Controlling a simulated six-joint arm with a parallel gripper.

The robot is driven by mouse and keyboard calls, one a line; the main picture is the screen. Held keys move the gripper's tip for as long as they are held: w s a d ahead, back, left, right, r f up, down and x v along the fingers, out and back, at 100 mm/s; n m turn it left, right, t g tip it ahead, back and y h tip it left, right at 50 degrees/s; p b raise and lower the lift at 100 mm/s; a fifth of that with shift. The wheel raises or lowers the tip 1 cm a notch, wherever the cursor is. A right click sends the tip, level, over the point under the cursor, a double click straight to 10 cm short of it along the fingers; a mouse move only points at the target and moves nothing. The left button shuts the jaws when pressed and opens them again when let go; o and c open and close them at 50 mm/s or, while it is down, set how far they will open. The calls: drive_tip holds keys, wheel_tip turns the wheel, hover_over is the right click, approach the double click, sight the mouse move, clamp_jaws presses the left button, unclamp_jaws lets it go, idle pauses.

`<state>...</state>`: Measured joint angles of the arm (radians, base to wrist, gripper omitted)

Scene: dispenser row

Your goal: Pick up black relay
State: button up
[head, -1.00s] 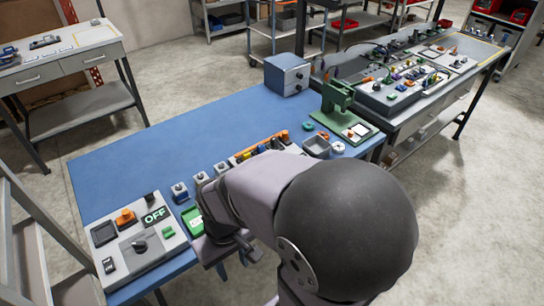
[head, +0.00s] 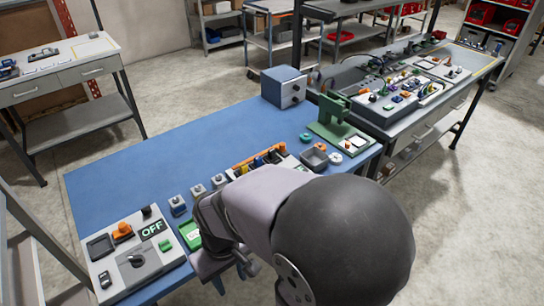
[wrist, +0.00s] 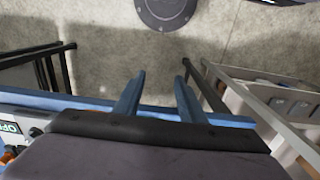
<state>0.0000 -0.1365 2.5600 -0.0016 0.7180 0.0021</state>
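I cannot single out the black relay for certain. Dark parts sit among yellow, blue and orange ones in the dispenser row (head: 262,163) at the middle of the blue table in the head view, partly behind my arm. They are too small to name. My gripper (wrist: 159,76) shows in the wrist view with its two blue fingers apart and nothing between them. It points past the table edge toward the floor. In the head view my arm hides most of it near the table's front edge.
On the blue table (head: 130,188) stand a control panel (head: 112,272) with an OFF display, a green tray (head: 190,235), a grey bin (head: 314,159), a green press (head: 335,122) and a blue box (head: 284,87). The table's back left is clear.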

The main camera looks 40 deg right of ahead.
sight(271, 151)
drive_tip(key=shift+o, duration=0.4)
